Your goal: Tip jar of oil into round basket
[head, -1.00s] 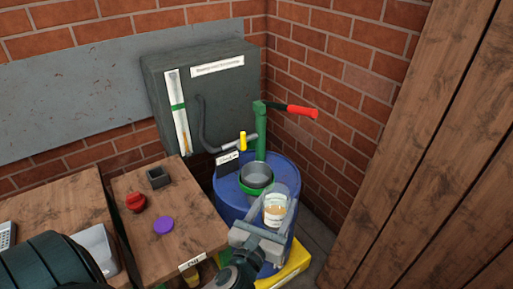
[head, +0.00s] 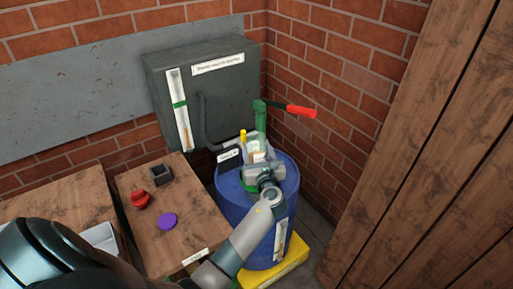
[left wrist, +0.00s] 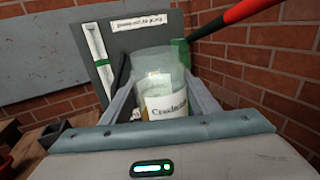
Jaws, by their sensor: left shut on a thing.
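A clear jar (head: 257,153) with a white label and some amber oil is held over the blue drum. It also shows in the left wrist view (left wrist: 165,103), label facing the camera, with amber low at its left. My left gripper (head: 262,167) is shut on the jar, one finger on each side. The round basket on the drum is mostly hidden behind the gripper; only a bit of its green rim (head: 246,185) shows. I cannot tell how far the jar is tilted, or whether oil runs out. My right gripper is not in view.
The blue drum (head: 230,203) stands on a yellow base (head: 284,270). A green post with a red handle (head: 300,111) rises behind the basket. A grey cabinet (head: 225,90) stands behind. A wooden table (head: 190,230) at left holds a red knob (head: 140,200) and purple disc (head: 168,220).

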